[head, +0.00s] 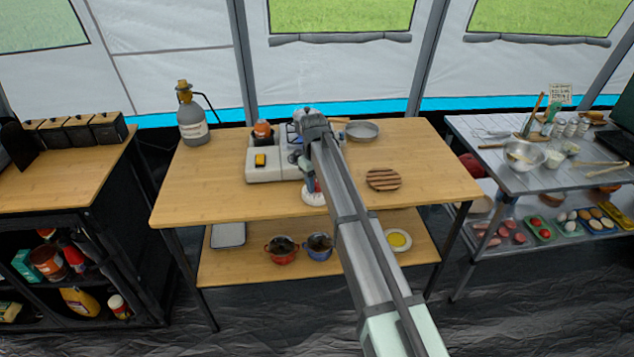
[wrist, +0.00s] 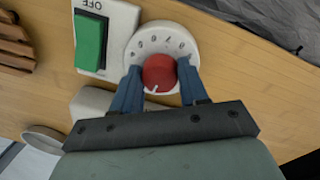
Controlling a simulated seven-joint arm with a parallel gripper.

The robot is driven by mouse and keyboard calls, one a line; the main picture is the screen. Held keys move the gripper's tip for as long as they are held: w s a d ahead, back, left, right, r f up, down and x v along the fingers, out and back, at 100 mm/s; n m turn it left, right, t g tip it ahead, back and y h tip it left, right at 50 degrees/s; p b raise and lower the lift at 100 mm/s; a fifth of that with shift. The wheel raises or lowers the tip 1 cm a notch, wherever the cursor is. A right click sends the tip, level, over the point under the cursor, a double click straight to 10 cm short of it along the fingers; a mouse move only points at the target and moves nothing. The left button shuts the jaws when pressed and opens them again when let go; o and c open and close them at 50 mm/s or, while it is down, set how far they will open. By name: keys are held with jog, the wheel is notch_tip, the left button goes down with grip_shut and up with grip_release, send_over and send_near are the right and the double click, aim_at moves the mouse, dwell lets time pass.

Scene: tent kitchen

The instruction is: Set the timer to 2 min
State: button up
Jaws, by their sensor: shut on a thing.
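The timer (wrist: 139,49) is a white round dial with dark numbers and a red knob (wrist: 160,72) at its centre, seen close in the wrist view. A pale pointer mark shows on the knob's lower side; the number it points to is hidden or too small to read. My gripper (wrist: 160,80) has its blue fingers on both sides of the red knob, shut on it. In the head view the timer (head: 314,196) stands near the front edge of the wooden table, with my gripper (head: 311,185) at it and my arm covering part of the area.
A white box with a green switch marked OFF (wrist: 90,42) sits beside the timer. A camp stove (head: 262,172), gas bottle (head: 191,120), grey pan (head: 362,130) and striped wooden trivet (head: 383,179) are on the table (head: 195,195). The table's left front is clear.

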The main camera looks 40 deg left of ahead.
jog(key=m, duration=0.5)
jog(key=shift+a, duration=0.1)
jog(key=shift+m, duration=2.1)
jog(key=o, duration=1.1)
jog(key=shift+c, duration=0.2)
jog(key=shift+r, duration=0.1)
notch_tip(320, 180, up, 14)
jog(key=shift+s+a, duration=0.2)
jog(key=shift+a, duration=0.2)
jog(key=shift+f, duration=0.2)
